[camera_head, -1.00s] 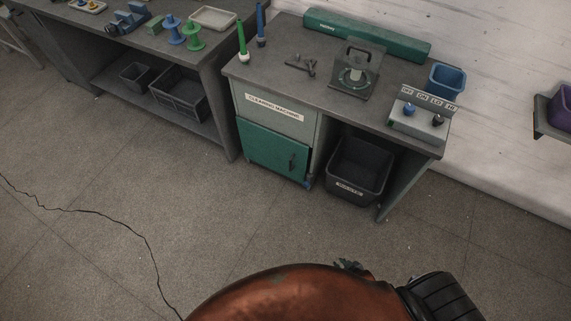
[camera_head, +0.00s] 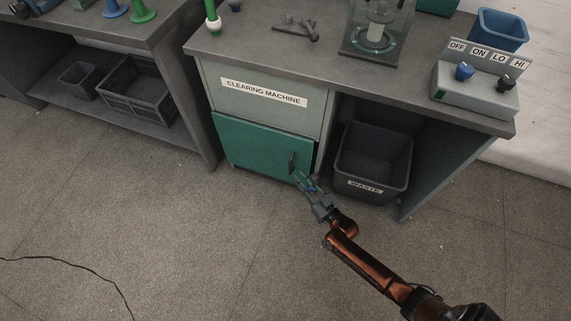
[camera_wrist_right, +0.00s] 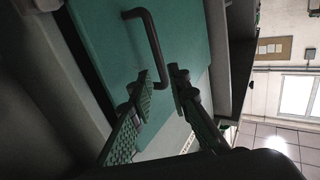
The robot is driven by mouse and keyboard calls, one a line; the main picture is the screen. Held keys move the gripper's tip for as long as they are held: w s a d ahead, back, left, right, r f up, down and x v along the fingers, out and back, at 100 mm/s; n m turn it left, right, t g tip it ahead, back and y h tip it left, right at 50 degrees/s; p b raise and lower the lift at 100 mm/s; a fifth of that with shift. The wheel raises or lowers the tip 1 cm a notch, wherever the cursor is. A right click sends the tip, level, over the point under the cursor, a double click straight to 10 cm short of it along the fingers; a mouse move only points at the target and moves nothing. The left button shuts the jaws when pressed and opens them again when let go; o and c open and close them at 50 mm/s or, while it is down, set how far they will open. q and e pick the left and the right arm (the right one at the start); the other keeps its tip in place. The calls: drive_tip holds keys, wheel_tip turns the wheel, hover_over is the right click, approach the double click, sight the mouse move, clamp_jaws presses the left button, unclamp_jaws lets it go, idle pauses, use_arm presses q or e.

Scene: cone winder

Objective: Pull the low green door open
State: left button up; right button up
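The low green door (camera_head: 250,145) is on the front of the clearing machine cabinet, below its label, and looks shut. Its dark bar handle (camera_head: 292,163) is near the door's right edge. My right gripper (camera_head: 303,178) is at the lower end of the handle, its arm reaching up from the bottom right. In the right wrist view, the green door (camera_wrist_right: 105,50) fills the upper middle. There the handle (camera_wrist_right: 152,38) runs down to between the two fingertips of my right gripper (camera_wrist_right: 161,78). The fingers are apart, not visibly clamped. My left gripper is out of view.
A black waste bin (camera_head: 372,160) stands in the open bay just right of the door. The worktop (camera_head: 260,45) with a control box (camera_head: 478,90) is above. A dark crate (camera_head: 138,92) sits on the left bench's shelf. The floor before the door is clear apart from my arm.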

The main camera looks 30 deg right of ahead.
sight(290, 166)
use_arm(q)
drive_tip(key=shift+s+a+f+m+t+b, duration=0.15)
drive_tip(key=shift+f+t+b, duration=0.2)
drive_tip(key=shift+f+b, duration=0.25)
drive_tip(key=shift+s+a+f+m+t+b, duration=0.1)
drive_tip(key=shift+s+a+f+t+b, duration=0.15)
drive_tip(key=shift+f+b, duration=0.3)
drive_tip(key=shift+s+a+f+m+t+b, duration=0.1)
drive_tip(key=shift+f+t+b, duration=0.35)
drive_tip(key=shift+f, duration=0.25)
use_arm(e)
drive_tip(key=shift+w+a, duration=0.25)
drive_tip(key=shift+w, duration=1.7)
drive_tip(key=shift+w+a, duration=0.2)
drive_tip(key=shift+w, duration=1.7)
drive_tip(key=shift+r, duration=0.1)
drive_tip(key=shift+c, duration=0.4)
clamp_jaws()
